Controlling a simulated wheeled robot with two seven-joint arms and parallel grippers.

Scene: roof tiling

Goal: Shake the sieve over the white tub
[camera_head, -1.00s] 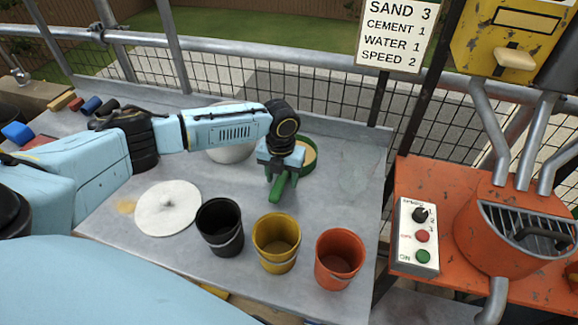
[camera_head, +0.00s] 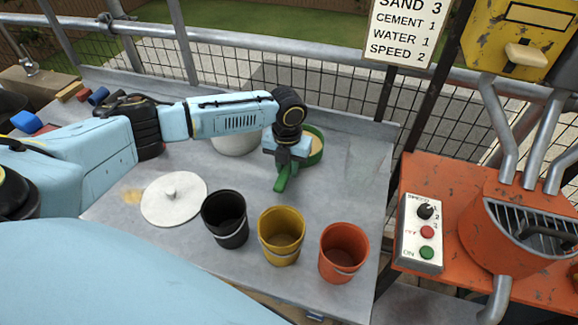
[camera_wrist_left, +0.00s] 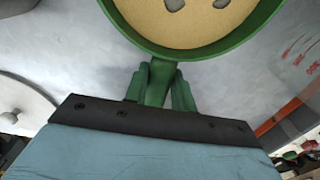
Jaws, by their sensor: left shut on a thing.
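The round green sieve (camera_head: 316,150) shows partly behind my left gripper (camera_head: 284,172). The left gripper is shut on the sieve's green handle. In the wrist view the sieve (camera_wrist_left: 165,45) holds tan sand with several grey lumps on it. The white tub (camera_head: 236,145) stands on the bench to the left of the sieve, partly hidden behind my left forearm. The sieve is to the right of the tub, not over it. My right gripper is not in view.
A black bucket (camera_head: 225,222), a yellow bucket (camera_head: 281,238) and an orange bucket (camera_head: 343,252) stand along the bench's front. A white round lid (camera_head: 174,201) lies left of them. An orange mixer (camera_head: 510,240) with a control box stands at right. A rail runs behind.

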